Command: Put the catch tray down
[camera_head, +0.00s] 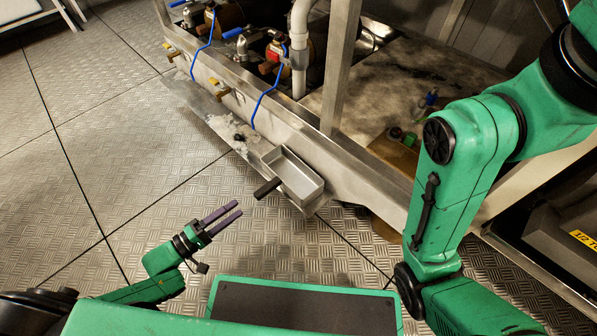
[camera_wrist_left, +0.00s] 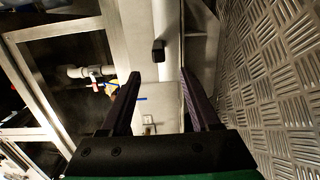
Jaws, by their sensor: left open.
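The catch tray (camera_head: 296,176) is a shallow, open metal box with a dark handle (camera_head: 267,188) pointing toward me. It sits on the low metal ledge at the foot of the machine frame and looks empty. My left gripper (camera_head: 238,206) is open and empty, apart from the handle, to its lower left in the head view. In the left wrist view the handle's dark end (camera_wrist_left: 158,50) shows ahead, between the lines of my open fingers (camera_wrist_left: 159,74). My right arm enters from the right; its gripper is out of view.
The ledge (camera_head: 206,108) runs along the frame, with pale residue and a small dark item (camera_head: 239,137) left of the tray. Blue hoses (camera_head: 266,95) and brass fittings hang above. A frame post (camera_head: 341,65) stands behind the tray. The patterned metal floor (camera_head: 110,180) is clear at left.

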